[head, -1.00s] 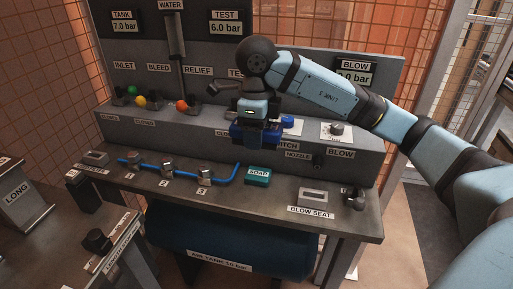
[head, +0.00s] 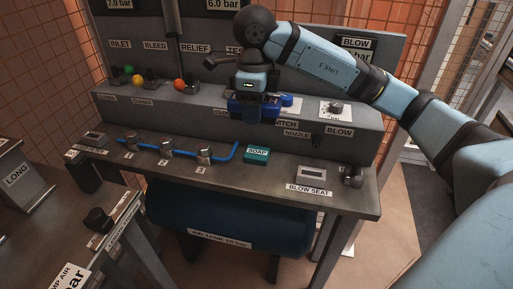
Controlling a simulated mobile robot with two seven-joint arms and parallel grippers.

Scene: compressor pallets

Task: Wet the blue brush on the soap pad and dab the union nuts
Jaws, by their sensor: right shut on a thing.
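My right gripper (head: 252,108) hangs in front of the raised console ledge, right of the relief knob. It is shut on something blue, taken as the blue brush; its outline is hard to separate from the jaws. The teal soap pad (head: 257,155) lies on the bench below and apart from the gripper. Metal union nuts (head: 131,141), (head: 167,147), (head: 204,153) sit along a bent blue tube left of the pad, with numbered labels in front. My left gripper is not in view.
A blue knob (head: 287,100) stands just right of the gripper, and a blow knob (head: 336,108) farther right. Green, yellow and orange knobs line the ledge at left. The blow seat (head: 312,173) is on the bench's right. A blue air tank (head: 240,215) lies beneath.

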